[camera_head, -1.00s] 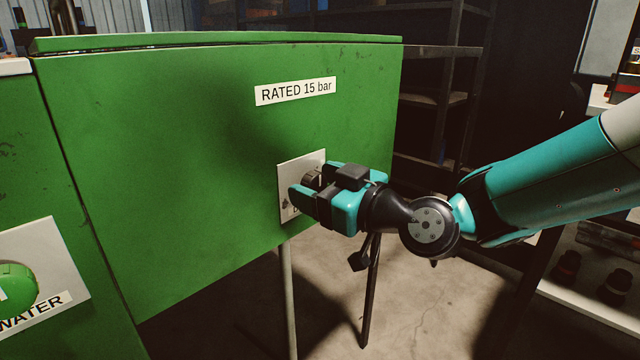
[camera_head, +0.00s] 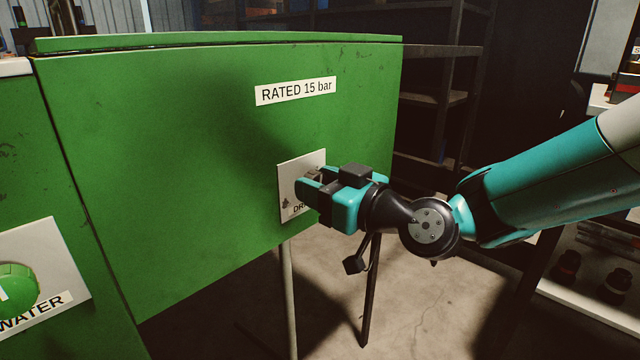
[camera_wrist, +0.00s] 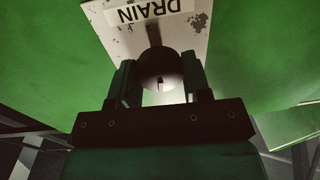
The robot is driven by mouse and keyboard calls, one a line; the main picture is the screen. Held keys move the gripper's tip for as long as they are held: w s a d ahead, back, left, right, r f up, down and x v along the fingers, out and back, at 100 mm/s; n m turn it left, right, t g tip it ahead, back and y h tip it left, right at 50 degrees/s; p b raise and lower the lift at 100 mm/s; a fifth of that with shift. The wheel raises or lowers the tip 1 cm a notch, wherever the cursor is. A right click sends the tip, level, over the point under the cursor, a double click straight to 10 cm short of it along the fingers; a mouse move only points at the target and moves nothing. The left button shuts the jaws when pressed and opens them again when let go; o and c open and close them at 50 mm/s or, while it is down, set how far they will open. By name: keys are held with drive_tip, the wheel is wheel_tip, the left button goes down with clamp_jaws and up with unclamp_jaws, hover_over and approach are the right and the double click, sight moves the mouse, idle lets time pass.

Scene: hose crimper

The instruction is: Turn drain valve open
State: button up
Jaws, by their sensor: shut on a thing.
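The drain valve is a dark round knob (camera_wrist: 160,68) on a pale plate (camera_head: 287,172) on the green cabinet's face. The plate bears a DRAIN label (camera_wrist: 150,11), which appears upside down in the wrist view. My gripper (camera_head: 312,185) reaches the plate from the right. In the wrist view its fingers (camera_wrist: 160,85) stand on either side of the knob, shut on it. In the head view the fingers hide most of the knob and part of the label. I cannot tell how far the knob is turned.
The green cabinet (camera_head: 180,150) carries a RATED 15 bar label (camera_head: 296,91) above the plate. A green WATER knob (camera_head: 15,287) sits at the lower left. A dark shelf rack (camera_head: 440,100) stands behind on the right. Bare floor (camera_head: 420,310) lies below my arm.

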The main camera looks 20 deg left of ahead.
drive_tip(key=m+p, duration=0.1)
drive_tip(key=m, duration=0.3)
drive_tip(key=m+p, duration=0.2)
drive_tip(key=m, duration=0.3)
drive_tip(key=m+p, duration=0.2)
drive_tip(key=m, duration=0.2)
drive_tip(key=shift+t, duration=0.4)
drive_tip(key=shift+f+m+p, duration=0.2)
drive_tip(key=shift+m+p, duration=1.25)
drive_tip(key=shift+m, duration=0.55)
drive_tip(key=o, duration=0.9)
drive_tip(key=shift+o, duration=0.2)
drive_tip(key=shift+t, duration=0.3)
